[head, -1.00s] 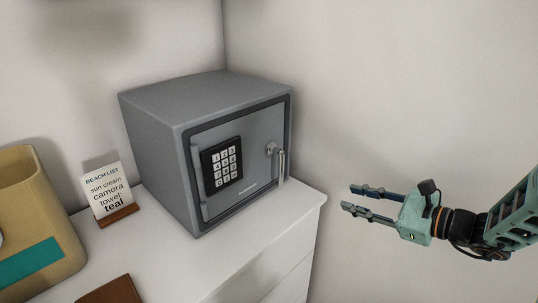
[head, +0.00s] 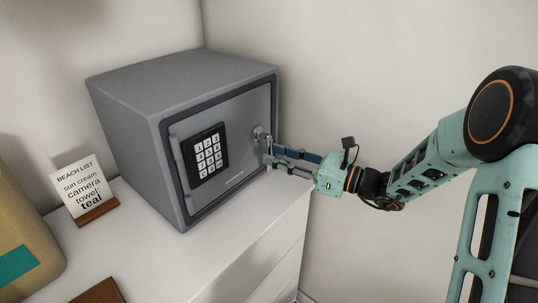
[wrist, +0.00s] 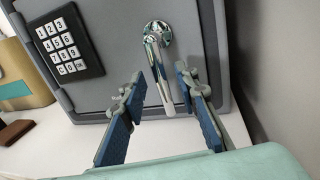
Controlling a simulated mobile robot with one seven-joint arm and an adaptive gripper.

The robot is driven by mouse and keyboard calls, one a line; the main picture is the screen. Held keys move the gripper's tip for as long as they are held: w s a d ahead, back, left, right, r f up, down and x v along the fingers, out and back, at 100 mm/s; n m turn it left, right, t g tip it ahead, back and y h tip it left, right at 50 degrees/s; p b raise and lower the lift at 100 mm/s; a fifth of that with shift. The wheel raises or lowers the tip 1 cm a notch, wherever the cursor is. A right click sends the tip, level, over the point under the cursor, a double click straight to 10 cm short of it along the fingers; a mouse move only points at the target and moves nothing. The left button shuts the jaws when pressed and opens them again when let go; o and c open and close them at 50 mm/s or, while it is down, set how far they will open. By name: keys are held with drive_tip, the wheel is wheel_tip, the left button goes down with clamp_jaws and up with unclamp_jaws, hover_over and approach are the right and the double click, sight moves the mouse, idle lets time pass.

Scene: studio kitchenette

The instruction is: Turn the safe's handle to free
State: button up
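The grey safe (head: 130,120) stands on the white dresser with its door shut. Its keypad (head: 205,154) is on the door's left part, and also shows in the wrist view (wrist: 66,45). The chrome handle (wrist: 160,70) hangs down from its round hub, tilted slightly in the wrist view. In the head view the handle's lower part is mostly hidden by my fingers. My gripper (head: 272,159) is at the right side of the door. In the wrist view my gripper (wrist: 158,95) is open, with one finger on each side of the handle's lower part and visible gaps between.
The white dresser top (head: 150,255) is clear in front of the safe. A beach list card (head: 80,187) in a brown stand, a tan container (head: 25,235) with a teal patch and a brown flat item (head: 100,292) are at the left. A bare wall is close on the right.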

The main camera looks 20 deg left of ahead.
drive_tip(key=shift+w+a, duration=0.15)
drive_tip(key=shift+a, duration=0.55)
drive_tip(key=shift+w+a, duration=0.15)
drive_tip(key=shift+a, duration=0.5)
drive_tip(key=shift+c, duration=0.6)
clamp_jaws()
